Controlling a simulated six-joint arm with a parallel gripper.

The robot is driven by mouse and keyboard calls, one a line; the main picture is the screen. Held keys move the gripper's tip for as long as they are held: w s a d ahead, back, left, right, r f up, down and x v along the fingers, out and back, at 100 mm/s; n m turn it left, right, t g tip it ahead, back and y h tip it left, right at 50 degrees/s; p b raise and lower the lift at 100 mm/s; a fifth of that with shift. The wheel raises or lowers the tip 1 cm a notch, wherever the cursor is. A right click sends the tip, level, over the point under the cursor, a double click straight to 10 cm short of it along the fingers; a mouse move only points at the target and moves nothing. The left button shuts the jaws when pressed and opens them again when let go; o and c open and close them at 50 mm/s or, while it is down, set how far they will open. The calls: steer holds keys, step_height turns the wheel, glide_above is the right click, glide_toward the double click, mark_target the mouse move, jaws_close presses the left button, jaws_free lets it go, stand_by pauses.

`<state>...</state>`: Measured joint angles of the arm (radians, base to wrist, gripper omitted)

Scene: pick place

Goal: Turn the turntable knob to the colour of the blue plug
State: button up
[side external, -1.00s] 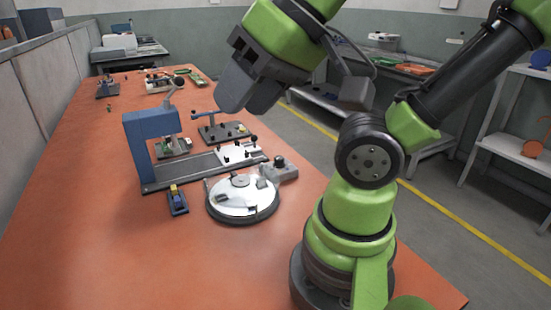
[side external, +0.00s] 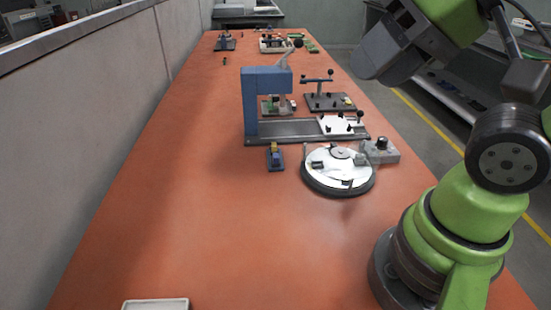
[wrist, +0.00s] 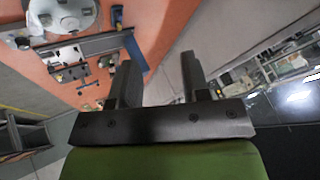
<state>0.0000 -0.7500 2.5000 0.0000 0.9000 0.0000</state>
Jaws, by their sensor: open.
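The round turntable (side external: 338,178) has a white top on a dark base and sits mid-table. A small grey box with a dark knob (side external: 381,144) stands at its right rear; the knob's setting is too small to read. A small blue piece with a yellow top (side external: 275,158) sits left of the turntable; I cannot tell whether it is the blue plug. My gripper (side external: 377,62) is above and well clear of the table. In the wrist view my gripper (wrist: 158,72) has spread fingers with nothing between them, and the turntable (wrist: 62,14) is at the top left.
A blue press frame (side external: 252,102) on a dark rail stands behind the turntable. A plate with a blue-handled clamp (side external: 328,100) is farther back. A white tray (side external: 156,304) lies at the front edge. The orange table's left and front are mostly clear.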

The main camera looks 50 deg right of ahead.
steer(key=shift+o, duration=0.4)
steer(key=shift+o, duration=0.7)
steer(key=shift+w, duration=0.1)
steer(key=w+d+m+g+h, duration=0.2)
steer(key=w+d+m, duration=0.3)
steer(key=w+d, duration=0.2)
steer(key=m+g, duration=0.5)
steer(key=m, duration=0.7)
glide_above(383, 138)
step_height(383, 138, down, 19)
steer(key=shift+r, duration=0.1)
step_height(383, 138, down, 10)
steer(key=shift+r, duration=0.2)
steer(key=shift+c, duration=0.4)
